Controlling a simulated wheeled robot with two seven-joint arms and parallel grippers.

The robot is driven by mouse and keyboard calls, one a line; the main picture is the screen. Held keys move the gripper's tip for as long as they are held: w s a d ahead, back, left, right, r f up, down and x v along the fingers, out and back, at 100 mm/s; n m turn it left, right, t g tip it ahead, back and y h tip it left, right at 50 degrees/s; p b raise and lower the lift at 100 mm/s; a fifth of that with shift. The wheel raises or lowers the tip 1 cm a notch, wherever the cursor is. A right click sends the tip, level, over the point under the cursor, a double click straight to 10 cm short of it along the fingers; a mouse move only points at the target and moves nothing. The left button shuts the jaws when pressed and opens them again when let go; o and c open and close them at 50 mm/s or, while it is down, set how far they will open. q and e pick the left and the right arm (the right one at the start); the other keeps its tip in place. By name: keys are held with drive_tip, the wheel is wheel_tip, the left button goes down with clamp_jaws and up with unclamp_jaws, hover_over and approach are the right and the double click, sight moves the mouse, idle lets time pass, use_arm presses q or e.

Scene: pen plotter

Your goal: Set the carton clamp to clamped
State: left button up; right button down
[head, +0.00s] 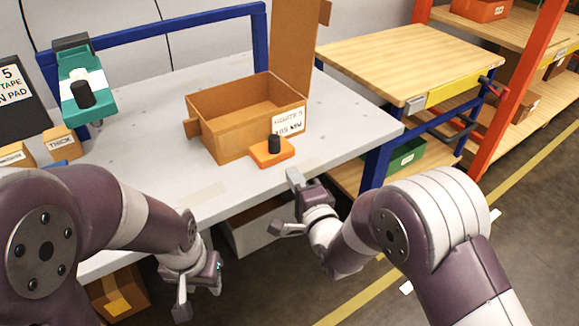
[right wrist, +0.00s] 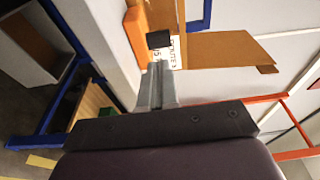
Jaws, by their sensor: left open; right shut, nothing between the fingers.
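The carton clamp appears to be the orange block (head: 272,152) with an upright black knob (head: 274,142), on the bench against the front of the open brown carton (head: 235,135). My right gripper (head: 294,178) is shut and empty, just in front of and slightly right of the clamp, by the bench's front edge. In the right wrist view its closed fingers (right wrist: 157,75) point toward the black knob (right wrist: 158,39) and the orange block (right wrist: 136,32); whether they touch cannot be told. My left gripper (head: 208,276) is open and low, in front of the bench edge.
A teal tape dispenser (head: 88,88) with a black knob stands at the bench's left, near small labelled boxes (head: 62,141). The carton's tall flap (head: 295,45) stands up behind. A wooden-topped cart (head: 400,60) is at the right. The bench (head: 345,120) is clear right of the carton.

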drive_tip(key=v, duration=0.5)
drive_tip(key=shift+s+d+r, duration=0.1)
drive_tip(key=shift+s, duration=0.1)
